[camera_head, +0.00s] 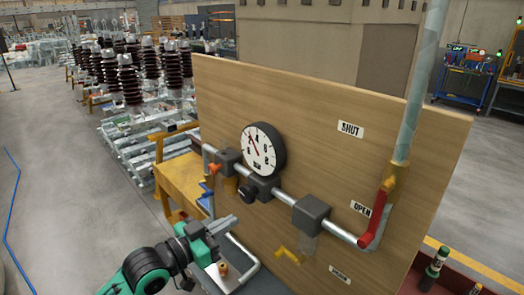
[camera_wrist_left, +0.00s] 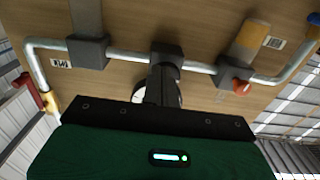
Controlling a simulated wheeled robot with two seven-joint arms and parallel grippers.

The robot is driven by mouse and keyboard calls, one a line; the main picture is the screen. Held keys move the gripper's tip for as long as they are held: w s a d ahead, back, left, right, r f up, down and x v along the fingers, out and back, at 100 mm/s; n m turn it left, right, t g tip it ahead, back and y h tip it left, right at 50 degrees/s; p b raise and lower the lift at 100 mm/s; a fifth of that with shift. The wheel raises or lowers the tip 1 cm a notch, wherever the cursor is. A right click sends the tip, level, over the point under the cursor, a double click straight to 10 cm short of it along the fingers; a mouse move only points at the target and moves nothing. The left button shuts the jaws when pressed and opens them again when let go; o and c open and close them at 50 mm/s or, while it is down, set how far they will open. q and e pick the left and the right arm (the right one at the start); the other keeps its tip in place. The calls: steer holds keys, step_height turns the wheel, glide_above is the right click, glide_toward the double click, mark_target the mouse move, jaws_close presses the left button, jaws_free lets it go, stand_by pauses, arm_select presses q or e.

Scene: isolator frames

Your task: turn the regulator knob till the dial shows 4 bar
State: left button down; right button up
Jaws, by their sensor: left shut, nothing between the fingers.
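The round white dial (camera_head: 260,150) with a black rim sits on the wooden board in the head view. Its red needle points up and left, around the 2 to 4 marks; the exact reading is too small to tell. The black regulator knob (camera_head: 246,194) sticks out of a dark block below the dial. My left gripper (camera_head: 228,221) is shut and empty, below and left of the knob, seemingly apart from it. In the left wrist view, the dark regulator block (camera_wrist_left: 166,52) is ahead of the gripper, and the dial (camera_wrist_left: 137,97) is mostly hidden. My right gripper is out of view.
A grey pipe (camera_head: 285,197) runs across the board. An orange-red knob (camera_head: 215,168) is left of the dial. A red lever (camera_head: 373,225) stands at the right beside the OPEN label (camera_head: 361,208). A bottle (camera_head: 435,264) stands at lower right.

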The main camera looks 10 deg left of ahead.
mark_target(250, 193)
arm_select(q)
steer(key=shift+p+x, duration=0.5)
steer(key=shift+x, duration=2.05)
steer(key=shift+w+a+r, duration=0.1)
steer(key=shift+a+r, duration=0.05)
steer(key=shift+r, duration=0.1)
